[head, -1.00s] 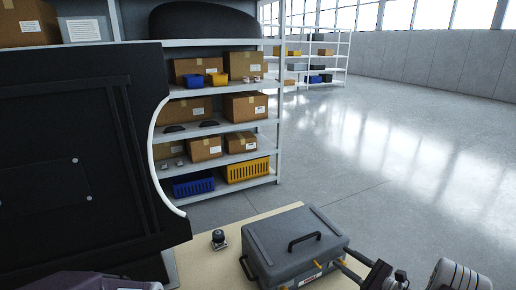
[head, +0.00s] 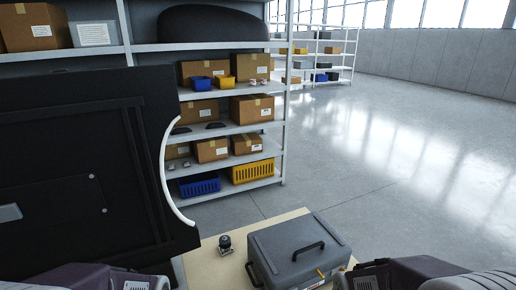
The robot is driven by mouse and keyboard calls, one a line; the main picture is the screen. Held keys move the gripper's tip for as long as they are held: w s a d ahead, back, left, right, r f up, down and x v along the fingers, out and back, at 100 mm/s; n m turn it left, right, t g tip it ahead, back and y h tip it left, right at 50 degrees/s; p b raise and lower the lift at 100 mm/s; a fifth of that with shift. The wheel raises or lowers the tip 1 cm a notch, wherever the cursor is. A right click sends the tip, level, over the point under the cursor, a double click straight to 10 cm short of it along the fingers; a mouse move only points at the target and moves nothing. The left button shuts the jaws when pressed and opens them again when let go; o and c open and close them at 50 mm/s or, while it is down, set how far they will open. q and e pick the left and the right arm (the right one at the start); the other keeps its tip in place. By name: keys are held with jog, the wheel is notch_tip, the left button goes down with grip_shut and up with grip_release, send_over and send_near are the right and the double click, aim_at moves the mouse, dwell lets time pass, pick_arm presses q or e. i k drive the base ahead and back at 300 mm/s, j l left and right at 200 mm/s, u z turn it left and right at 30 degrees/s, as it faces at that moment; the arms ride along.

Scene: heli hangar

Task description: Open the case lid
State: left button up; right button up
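The grey case (head: 302,246) lies on a light tan table top at the bottom centre of the head view. Its lid is shut, with a dark handle (head: 308,250) on top and another handle on its left side. A yellow latch (head: 320,272) shows on its near side, which the picture's bottom edge partly cuts off. My arm links show at the bottom left and bottom right. The right one covers the case's near right corner. Neither gripper's fingers can be seen.
A small dark knob-like object (head: 225,244) stands on the table top (head: 204,267) left of the case. A large black panel (head: 85,180) with a white curved edge fills the left. Shelves with boxes (head: 212,150) stand behind. The floor at right is open.

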aim_at(289, 254)
jog(key=l+z, duration=0.25)
jog(key=z, duration=0.15)
jog(key=l+z, duration=0.35)
